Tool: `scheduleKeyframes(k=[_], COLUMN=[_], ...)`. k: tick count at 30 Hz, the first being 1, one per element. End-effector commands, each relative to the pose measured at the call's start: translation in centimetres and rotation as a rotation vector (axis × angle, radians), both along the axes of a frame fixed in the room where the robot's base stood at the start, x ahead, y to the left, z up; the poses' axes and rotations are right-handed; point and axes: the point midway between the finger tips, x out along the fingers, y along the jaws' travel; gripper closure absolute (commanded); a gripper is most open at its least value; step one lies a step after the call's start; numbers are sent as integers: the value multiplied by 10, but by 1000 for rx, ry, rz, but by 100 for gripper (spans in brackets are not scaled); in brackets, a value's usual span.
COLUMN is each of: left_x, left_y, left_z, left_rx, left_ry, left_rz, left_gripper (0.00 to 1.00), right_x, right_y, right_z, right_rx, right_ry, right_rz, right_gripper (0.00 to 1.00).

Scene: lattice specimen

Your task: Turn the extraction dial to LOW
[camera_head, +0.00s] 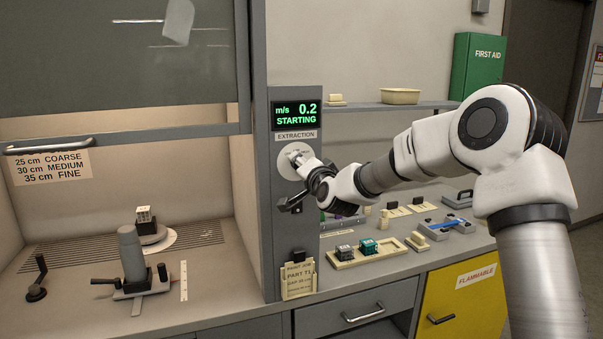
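The extraction dial (285,163) is a round pale disc on the grey post, under the label EXTRACTION (296,135). The display (297,114) above it reads "m/s 0.2 STARTING" in green. My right gripper (298,180) is at the dial and covers its lower right part. One dark finger shows below the dial. The dial's knob and most of its markings are hidden or too small to read, so I cannot tell its setting or whether the fingers grip it. My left gripper is not in view.
The fume hood at left has a raised sash (125,145) and a stand (132,258) inside. A card holder (298,278) hangs low on the post. A tray (345,262) with small blocks sits on the right counter, below my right arm. A shelf (420,106) runs behind.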

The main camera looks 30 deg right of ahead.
Motion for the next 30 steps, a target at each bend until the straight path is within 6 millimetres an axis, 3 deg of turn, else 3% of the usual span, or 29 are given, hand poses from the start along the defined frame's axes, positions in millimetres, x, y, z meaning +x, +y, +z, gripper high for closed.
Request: scheduleKeyframes(k=[14, 15, 16, 17, 26, 30], left_x=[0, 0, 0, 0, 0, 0], left_y=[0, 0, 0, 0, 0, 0], left_z=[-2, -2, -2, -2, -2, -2], left_rx=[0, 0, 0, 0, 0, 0], left_ry=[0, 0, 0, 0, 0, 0], left_rz=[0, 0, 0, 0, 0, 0], left_gripper=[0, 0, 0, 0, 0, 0], right_x=[0, 0, 0, 0, -1, -15], right_y=[0, 0, 0, 0, 0, 3], right_z=[0, 0, 0, 0, 0, 0], right_rx=[17, 17, 17, 17, 17, 20], right_ry=[-2, -2, -2, -2, -3, -4], right_rz=[1, 1, 1, 1, 1, 2], right_gripper=[98, 53, 42, 38, 38, 38])
